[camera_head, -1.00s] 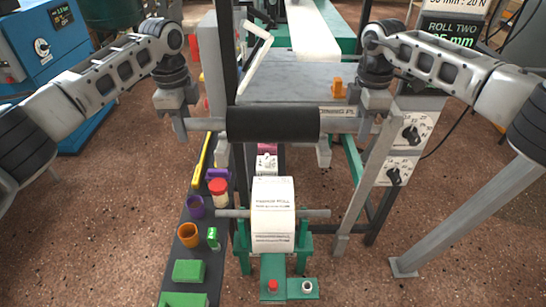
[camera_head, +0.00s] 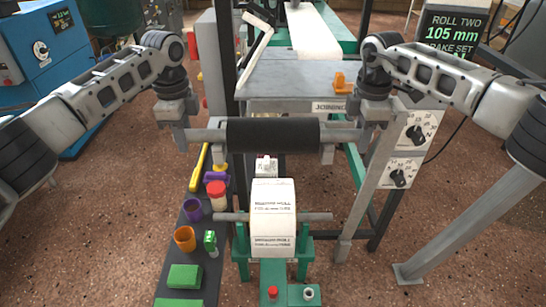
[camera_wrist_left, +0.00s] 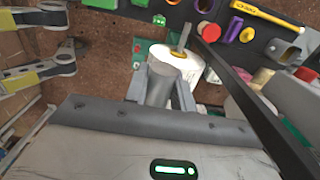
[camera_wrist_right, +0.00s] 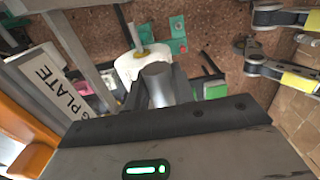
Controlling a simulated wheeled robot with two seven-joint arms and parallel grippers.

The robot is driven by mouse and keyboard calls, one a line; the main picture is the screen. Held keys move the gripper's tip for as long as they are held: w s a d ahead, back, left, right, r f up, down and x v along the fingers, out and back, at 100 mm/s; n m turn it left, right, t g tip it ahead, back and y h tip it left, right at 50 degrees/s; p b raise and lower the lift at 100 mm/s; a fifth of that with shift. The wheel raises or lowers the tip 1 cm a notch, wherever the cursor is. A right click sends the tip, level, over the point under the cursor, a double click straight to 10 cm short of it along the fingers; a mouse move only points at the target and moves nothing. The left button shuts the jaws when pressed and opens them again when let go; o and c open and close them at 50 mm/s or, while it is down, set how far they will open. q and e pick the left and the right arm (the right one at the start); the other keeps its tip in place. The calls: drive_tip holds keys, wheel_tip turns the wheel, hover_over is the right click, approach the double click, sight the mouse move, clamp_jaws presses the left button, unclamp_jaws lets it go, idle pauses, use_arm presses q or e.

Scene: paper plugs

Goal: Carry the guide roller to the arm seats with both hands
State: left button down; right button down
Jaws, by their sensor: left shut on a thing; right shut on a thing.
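The guide roller (camera_head: 273,135) has a black sleeve and grey metal ends, and lies roughly level across the frame in the head view. My left gripper (camera_head: 188,136) is shut on its left end. My right gripper (camera_head: 364,136) is shut on its right end. The grey shaft end shows between the jaws in the left wrist view (camera_wrist_left: 160,88) and the right wrist view (camera_wrist_right: 158,84). The light grey arm seats, left (camera_head: 218,157) and right (camera_head: 327,153), show just below the roller's ends. I cannot tell whether the roller touches them.
A white paper roll (camera_head: 272,210) on a metal bar stands in green supports below the roller. A dark board (camera_head: 197,240) with cups and blocks lies to the left. A grey plate (camera_head: 290,80) with an orange block (camera_head: 344,82) is behind. A post with dials (camera_head: 404,178) stands right.

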use_arm(q)
drive_tip(key=c, duration=1.2)
unclamp_jaws()
drive_tip(key=shift+f, duration=0.15)
use_arm(e)
drive_tip(key=c, duration=1.2)
unclamp_jaws()
drive_tip(key=shift+f, duration=0.15)
use_arm(q)
drive_tip(key=shift+o, duration=0.2)
use_arm(e)
drive_tip(key=shift+o, duration=0.2)
use_arm(q)
wheel_tip(320, 180, up, 12)
drive_tip(key=shift+f, duration=0.2)
drive_tip(key=shift+r, duration=0.25)
use_arm(e)
wheel_tip(320, 180, up, 12)
use_arm(q)
drive_tip(key=o, duration=0.3)
